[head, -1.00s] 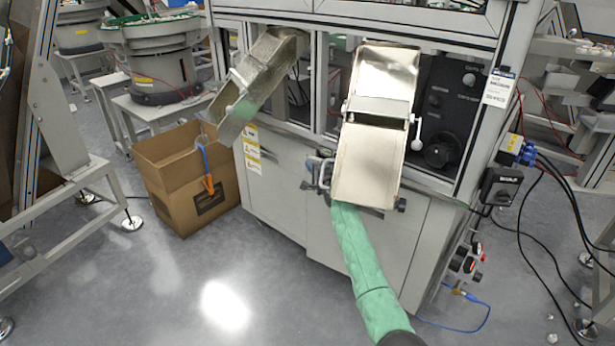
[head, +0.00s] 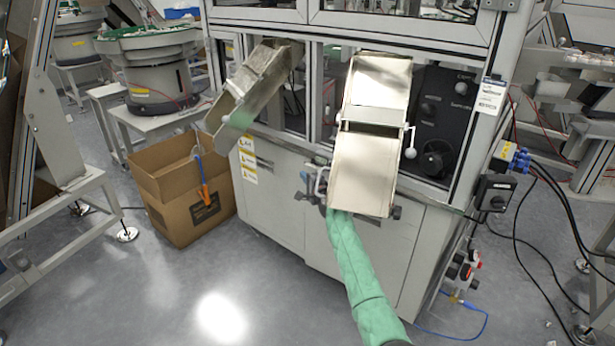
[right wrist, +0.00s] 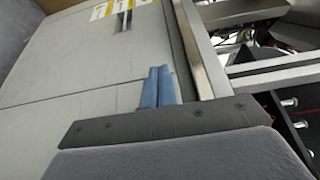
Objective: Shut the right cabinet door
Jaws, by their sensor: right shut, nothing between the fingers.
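The right cabinet door (head: 387,260) is the pale grey panel low on the machine's front, below the right metal chute. It looks flush or nearly flush with the left door (head: 275,200); a thin seam between panels shows in the right wrist view. My right arm in its green sleeve reaches up in front of the right door. My right gripper (head: 305,182) is at the door's upper left, partly hidden by the chute. Its blue fingers (right wrist: 158,86) are together and empty, close to the door face; contact cannot be told. My left gripper is not in view.
The right metal chute (head: 365,165) overhangs the right door, and a second chute (head: 250,85) slopes left. A cardboard box (head: 185,215) stands at the left door's side. A dark switch box (head: 495,192) and cables are at the right. The floor in front is clear.

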